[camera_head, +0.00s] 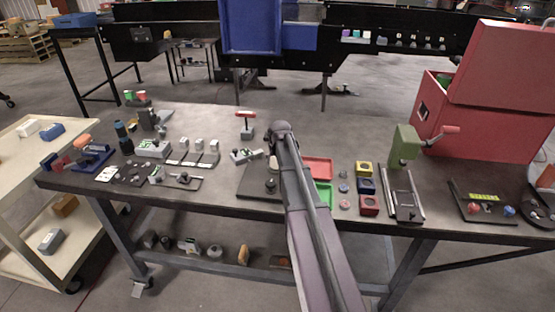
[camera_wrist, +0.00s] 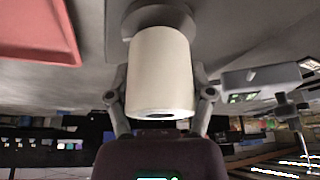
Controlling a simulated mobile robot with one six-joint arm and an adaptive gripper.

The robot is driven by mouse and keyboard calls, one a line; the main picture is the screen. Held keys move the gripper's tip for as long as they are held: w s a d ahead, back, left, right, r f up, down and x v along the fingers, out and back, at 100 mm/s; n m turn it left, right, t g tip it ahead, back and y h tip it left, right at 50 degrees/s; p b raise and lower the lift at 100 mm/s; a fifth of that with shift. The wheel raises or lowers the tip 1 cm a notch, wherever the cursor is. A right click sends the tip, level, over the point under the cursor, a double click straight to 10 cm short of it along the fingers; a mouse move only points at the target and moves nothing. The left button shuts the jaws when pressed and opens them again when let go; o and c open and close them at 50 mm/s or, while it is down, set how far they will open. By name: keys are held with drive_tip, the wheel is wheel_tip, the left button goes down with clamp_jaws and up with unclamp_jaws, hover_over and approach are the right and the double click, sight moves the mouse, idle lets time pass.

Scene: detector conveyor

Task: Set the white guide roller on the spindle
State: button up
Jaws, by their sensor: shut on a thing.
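The white guide roller (camera_wrist: 160,72) fills the middle of the wrist view, its open end facing my camera. My gripper (camera_wrist: 161,92) is shut on it, with one finger on each side. A round grey base (camera_wrist: 135,10) shows just beyond the roller's far end. I cannot tell whether the roller touches it, and no spindle shaft is visible. A dark plate (camera_head: 255,184) with a small knob (camera_head: 270,186) lies on the workbench beside my arm.
A red tray (camera_head: 318,168) and a green tray (camera_head: 323,193) lie just right of my arm; the red one also shows in the wrist view (camera_wrist: 35,30). A small grey fixture (camera_head: 245,155) sits left. The red box (camera_head: 480,130) stands far right on the workbench (camera_head: 300,125).

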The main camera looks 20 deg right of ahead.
drive_tip(key=shift+f+b, duration=0.4)
drive_tip(key=shift+f, duration=0.05)
idle(0.3)
drive_tip(key=o, duration=1.2)
drive_tip(key=shift+r, duration=0.1)
drive_tip(key=shift+w+r+p, duration=0.1)
drive_tip(key=shift+r+p, duration=4.35)
drive_tip(key=shift+p, duration=0.1)
drive_tip(key=s+a+f+g+b, duration=0.1)
drive_tip(key=s+a, duration=0.6)
drive_tip(key=s, duration=0.1)
drive_tip(key=s+a+f+n+g+b, duration=0.1)
drive_tip(key=s+a+f+g, duration=0.1)
drive_tip(key=s+a, duration=0.6)
drive_tip(key=s+a+f+n+g+y+b, duration=0.1)
drive_tip(key=s+a, duration=0.6)
drive_tip(key=s, duration=0.3)
drive_tip(key=shift+s+a+f, duration=0.15)
drive_tip(key=shift+s, duration=0.1)
